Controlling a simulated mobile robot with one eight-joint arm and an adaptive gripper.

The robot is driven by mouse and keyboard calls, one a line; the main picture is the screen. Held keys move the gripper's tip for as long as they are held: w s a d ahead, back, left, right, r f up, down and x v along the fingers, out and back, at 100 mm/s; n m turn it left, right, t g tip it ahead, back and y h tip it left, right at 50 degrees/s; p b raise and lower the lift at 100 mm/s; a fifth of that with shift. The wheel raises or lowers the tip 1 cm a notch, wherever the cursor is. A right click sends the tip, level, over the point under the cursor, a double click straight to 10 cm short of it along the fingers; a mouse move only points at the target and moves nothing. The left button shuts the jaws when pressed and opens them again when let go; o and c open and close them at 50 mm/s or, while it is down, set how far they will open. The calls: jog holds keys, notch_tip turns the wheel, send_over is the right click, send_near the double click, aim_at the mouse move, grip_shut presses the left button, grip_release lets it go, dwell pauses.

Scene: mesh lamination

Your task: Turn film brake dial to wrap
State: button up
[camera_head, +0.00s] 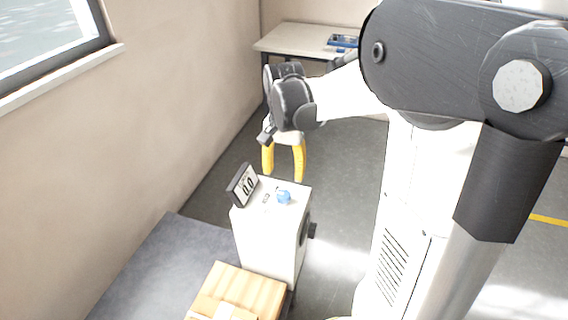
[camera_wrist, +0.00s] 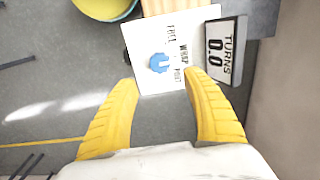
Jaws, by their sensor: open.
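The film brake dial is a small blue knob (camera_head: 283,197) on the top face of a white box-shaped unit (camera_head: 262,240). In the wrist view the blue dial (camera_wrist: 160,63) lies beside printed labels that read FREE, WRAP and a third word, perhaps POST. I cannot tell for sure which label it points at. My gripper (camera_head: 284,178) has yellow fingers, open and pointing down above the unit, apart from the dial. In the wrist view its fingertips (camera_wrist: 160,85) stand wide apart, one on each side of the dial, with nothing between them.
A tilted display (camera_head: 244,185) reading 0.0 stands on the unit's left edge. A black knob (camera_head: 312,230) sticks out of its right side. A wooden pallet with a box (camera_head: 245,288) is in front. A yellow round container (camera_wrist: 103,8) shows in the wrist view. A table (camera_head: 290,38) stands behind.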

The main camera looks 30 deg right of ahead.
jog(key=shift+r, duration=1.45)
